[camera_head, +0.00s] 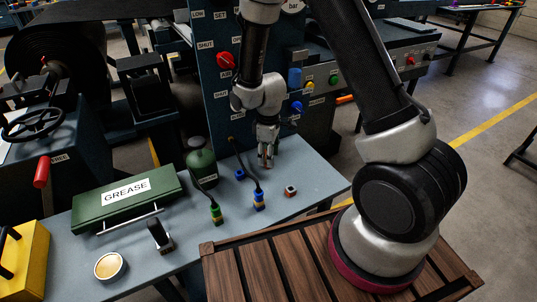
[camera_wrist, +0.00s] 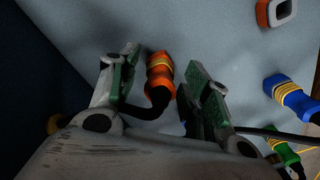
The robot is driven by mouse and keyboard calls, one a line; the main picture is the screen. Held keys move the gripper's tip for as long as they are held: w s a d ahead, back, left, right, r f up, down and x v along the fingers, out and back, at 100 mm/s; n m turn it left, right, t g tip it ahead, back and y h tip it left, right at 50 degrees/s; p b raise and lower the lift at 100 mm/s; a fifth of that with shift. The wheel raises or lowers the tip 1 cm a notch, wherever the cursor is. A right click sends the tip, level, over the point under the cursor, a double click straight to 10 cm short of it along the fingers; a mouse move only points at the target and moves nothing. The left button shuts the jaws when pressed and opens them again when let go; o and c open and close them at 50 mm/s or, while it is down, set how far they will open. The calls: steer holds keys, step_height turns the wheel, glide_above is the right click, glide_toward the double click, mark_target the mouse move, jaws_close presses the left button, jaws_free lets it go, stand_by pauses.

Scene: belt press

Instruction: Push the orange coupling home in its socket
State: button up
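The orange coupling (camera_wrist: 160,75) shows in the wrist view with yellow bands and a dark hose at its lower end. It lies between the two green-padded fingers of my gripper (camera_wrist: 163,82). The fingers stand apart, with a narrow gap visible on each side of the coupling. In the head view my gripper (camera_head: 265,160) points down, low over the back of the grey bench, in front of the blue panel. The coupling is not clearly visible there.
A green bottle (camera_head: 201,163) and a green grease box (camera_head: 128,199) are left. The panel (camera_head: 222,110) rises behind.

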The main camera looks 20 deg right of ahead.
steer(key=shift+r, duration=3.5)
steer(key=shift+s+d+m, duration=0.1)
steer(key=shift+s+m, duration=0.15)
steer(key=shift+m, duration=0.05)
steer(key=s+d+r+m+t, duration=0.2)
steer(key=s+d+r+m, duration=0.3)
steer(key=s+r, duration=0.6)
steer(key=s+d+r+m+t, duration=0.2)
steer(key=s+d+r+m, duration=0.3)
steer(key=s+d+r, duration=0.4)
step_height(320, 180, up, 8)
steer(key=s, duration=0.2)
steer(key=shift+s+d+f+m, duration=0.2)
steer(key=shift+s+d+m, duration=0.1)
steer(key=shift+d, duration=0.1)
steer(key=shift+c, duration=0.5)
